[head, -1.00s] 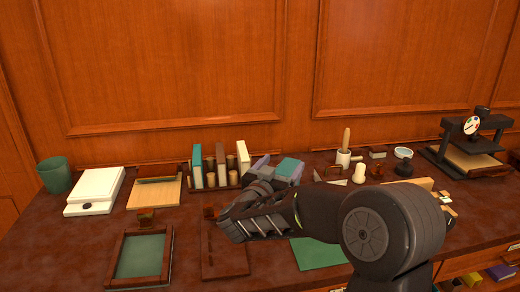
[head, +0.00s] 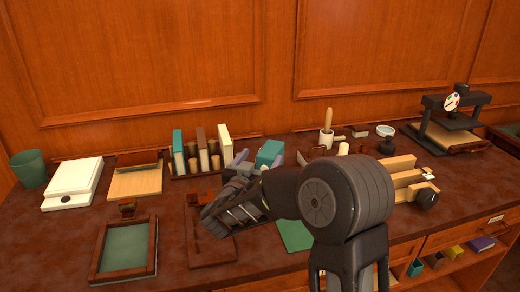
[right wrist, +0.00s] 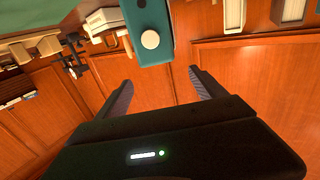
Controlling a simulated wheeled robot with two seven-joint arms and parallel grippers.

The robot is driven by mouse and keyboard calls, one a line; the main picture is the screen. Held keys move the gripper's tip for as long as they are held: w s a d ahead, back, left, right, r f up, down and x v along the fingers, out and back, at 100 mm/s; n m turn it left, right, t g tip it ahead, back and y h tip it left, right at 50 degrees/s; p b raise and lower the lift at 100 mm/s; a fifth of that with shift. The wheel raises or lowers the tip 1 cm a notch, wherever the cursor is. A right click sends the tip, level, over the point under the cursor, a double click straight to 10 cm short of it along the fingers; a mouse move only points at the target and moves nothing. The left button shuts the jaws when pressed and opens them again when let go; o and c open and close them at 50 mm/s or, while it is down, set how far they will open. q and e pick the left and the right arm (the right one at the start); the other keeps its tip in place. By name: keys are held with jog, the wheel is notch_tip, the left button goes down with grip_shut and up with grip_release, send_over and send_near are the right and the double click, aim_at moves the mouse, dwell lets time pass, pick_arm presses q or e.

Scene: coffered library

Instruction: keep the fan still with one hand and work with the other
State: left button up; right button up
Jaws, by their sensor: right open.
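My right gripper (head: 258,161) is open and empty over the back middle of the worktop, its two grey fingers apart. A teal block (head: 270,152) shows between and beyond the fingertips. In the right wrist view, a teal block with a round white spot (right wrist: 140,20) lies ahead of the open fingers, apart from them. I cannot tell whether it is the fan, and nothing else is clearly a fan. My right forearm hides part of the worktop. My left gripper is not in view.
On the brown worktop (head: 60,240) are a book rack (head: 180,155), a white scale (head: 72,185), a green cup (head: 28,170) and a framed green tray (head: 125,250). A green sheet (head: 293,235) and wooden blocks (head: 400,165) lie right of centre. A dark press (head: 450,123) stands back right.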

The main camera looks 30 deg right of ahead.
aim_at(269, 155)
jog(key=f, duration=0.3)
jog(key=shift+w+d+f, duration=0.15)
jog(key=shift+d+f, duration=0.05)
jog(key=shift+d, duration=0.05)
jog(key=x, duration=0.7)
jog(key=shift+r+p, duration=0.15)
jog(key=shift+p, duration=0.15)
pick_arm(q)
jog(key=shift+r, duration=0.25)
pick_arm(e)
jog(key=shift+c, duration=0.4)
jog(key=c, duration=1.6)
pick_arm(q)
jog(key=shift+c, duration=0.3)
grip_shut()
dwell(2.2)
